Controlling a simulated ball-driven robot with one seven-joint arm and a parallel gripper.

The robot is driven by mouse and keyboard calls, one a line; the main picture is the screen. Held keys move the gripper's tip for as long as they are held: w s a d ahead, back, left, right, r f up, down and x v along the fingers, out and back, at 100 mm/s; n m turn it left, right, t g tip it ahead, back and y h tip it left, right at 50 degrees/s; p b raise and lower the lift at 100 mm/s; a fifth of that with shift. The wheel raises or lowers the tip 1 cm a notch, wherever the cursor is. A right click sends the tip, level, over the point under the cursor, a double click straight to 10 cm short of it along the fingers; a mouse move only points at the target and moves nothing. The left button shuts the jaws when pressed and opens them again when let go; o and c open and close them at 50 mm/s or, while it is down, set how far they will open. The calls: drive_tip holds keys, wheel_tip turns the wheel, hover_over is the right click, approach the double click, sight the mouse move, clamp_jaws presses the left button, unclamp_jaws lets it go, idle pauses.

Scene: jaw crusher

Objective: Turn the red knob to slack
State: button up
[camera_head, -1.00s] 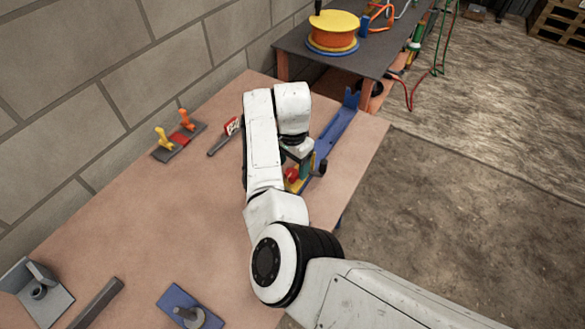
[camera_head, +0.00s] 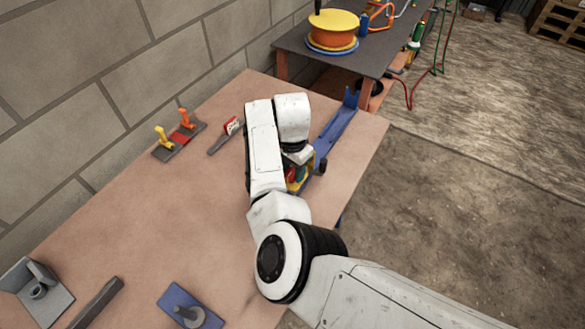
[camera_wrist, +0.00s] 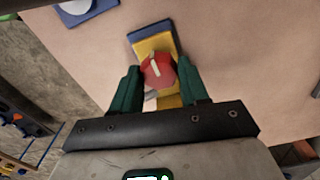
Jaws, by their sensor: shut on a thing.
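The red knob (camera_wrist: 160,72) sits on a yellow block (camera_wrist: 166,44) in the wrist view, with a pale mark across its top that tilts slightly. My gripper (camera_wrist: 159,78) has its green fingers on either side of the knob, shut on it. In the head view my gripper (camera_head: 301,168) is down by the blue beam (camera_head: 337,128), and my white wrist and fingers largely hide the knob. I cannot read any slack marking near the knob.
Toggle levers (camera_head: 178,140) and a red-and-white tag (camera_head: 232,125) lie left of my arm on the table (camera_head: 150,225). A blue plate with a post (camera_head: 186,306) and a dark bar (camera_head: 97,303) lie nearer. The wall bounds the left; a cable reel (camera_head: 333,32) stands behind.

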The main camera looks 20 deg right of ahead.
drive_tip(key=shift+c, duration=1.3)
drive_tip(key=shift+n+p, duration=0.3)
drive_tip(key=n+p, duration=0.2)
drive_tip(key=n, duration=0.1)
drive_tip(key=shift+r+n, duration=0.15)
drive_tip(key=shift+n, duration=0.15)
drive_tip(key=n+p, duration=0.1)
drive_tip(key=n, duration=0.3)
drive_tip(key=shift+w+n+p, duration=0.1)
drive_tip(key=shift+n+p, duration=0.2)
drive_tip(key=shift+p, duration=0.1)
drive_tip(key=n+p, duration=0.1)
drive_tip(key=n, duration=0.3)
drive_tip(key=shift+a+n, duration=0.1)
drive_tip(key=shift+n, duration=0.2)
drive_tip(key=shift+a+n+p, duration=0.1)
drive_tip(key=shift+n+p, duration=0.4)
drive_tip(key=shift+n, duration=1.7)
